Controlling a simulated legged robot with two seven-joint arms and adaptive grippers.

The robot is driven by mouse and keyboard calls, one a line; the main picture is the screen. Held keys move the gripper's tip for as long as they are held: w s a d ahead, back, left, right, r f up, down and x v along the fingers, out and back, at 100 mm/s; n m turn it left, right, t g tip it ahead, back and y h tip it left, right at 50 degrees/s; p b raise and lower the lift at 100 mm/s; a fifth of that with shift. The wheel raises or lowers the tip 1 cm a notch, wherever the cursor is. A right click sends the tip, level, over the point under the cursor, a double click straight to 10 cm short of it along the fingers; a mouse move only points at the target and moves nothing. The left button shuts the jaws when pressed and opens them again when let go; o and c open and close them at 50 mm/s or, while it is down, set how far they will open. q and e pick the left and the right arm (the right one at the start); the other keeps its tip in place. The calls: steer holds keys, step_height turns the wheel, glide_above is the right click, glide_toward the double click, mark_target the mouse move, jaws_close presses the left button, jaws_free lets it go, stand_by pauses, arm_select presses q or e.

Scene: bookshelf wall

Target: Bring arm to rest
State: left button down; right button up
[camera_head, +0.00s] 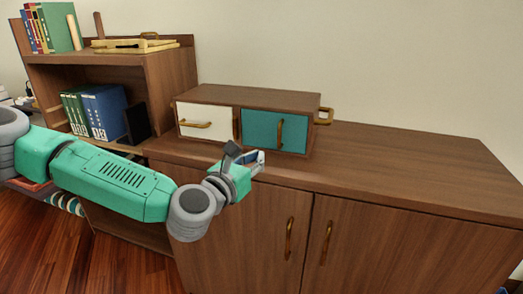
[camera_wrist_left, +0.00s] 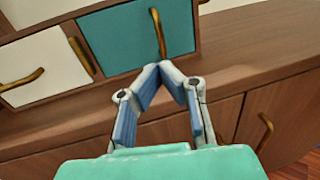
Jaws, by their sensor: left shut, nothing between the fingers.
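My left arm (camera_head: 115,185) comes in from the left, green with grey joints, and reaches across the front of the cabinet. My left gripper (camera_head: 258,157) is in front of the small drawer box, near its teal door. In the left wrist view the blue-padded fingers (camera_wrist_left: 160,68) meet at their tips, shut and empty. The tips appear just below the teal door (camera_wrist_left: 135,35); whether they touch anything is unclear. My right gripper is not in view.
The small box has a white drawer (camera_head: 208,120) and a teal door (camera_head: 275,132), both closed, with brass handles. It stands on a wooden cabinet (camera_head: 400,165), whose top is clear to the right. A bookshelf (camera_head: 165,75) with books stands at left.

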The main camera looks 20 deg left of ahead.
arm_select(q)
steer(key=s+d+f+m+g+h+p, duration=0.15)
steer(key=s+d+f+m+g, duration=0.3)
steer(key=s+f+m, duration=0.45)
steer(key=s+d+f+m+g+h+p, duration=0.15)
steer(key=s+d+f+m+g, duration=0.3)
steer(key=s+f+m, duration=0.45)
steer(key=s+a+f+m+g+y+p, duration=0.1)
steer(key=s+a+f+m+g, duration=0.1)
steer(key=s+a+f+m, duration=0.3)
steer(key=s+a+f+m+g+y+p, duration=0.1)
steer(key=s+f+g+y, duration=0.15)
steer(key=s, duration=0.45)
steer(key=s+a+f+m+g+y, duration=0.1)
steer(key=s+a+m+y, duration=0.1)
steer(key=s+a+m, duration=0.2)
steer(key=s+a+m+g+y+p, duration=0.1)
steer(key=s+a+m+g+y, duration=0.1)
steer(key=a+m, duration=0.4)
steer(key=s+a, duration=0.1)
steer(key=a, duration=0.2)
steer(key=shift+s+a+f, duration=0.2)
steer(key=shift+s+f, duration=0.2)
steer(key=shift+w, duration=0.1)
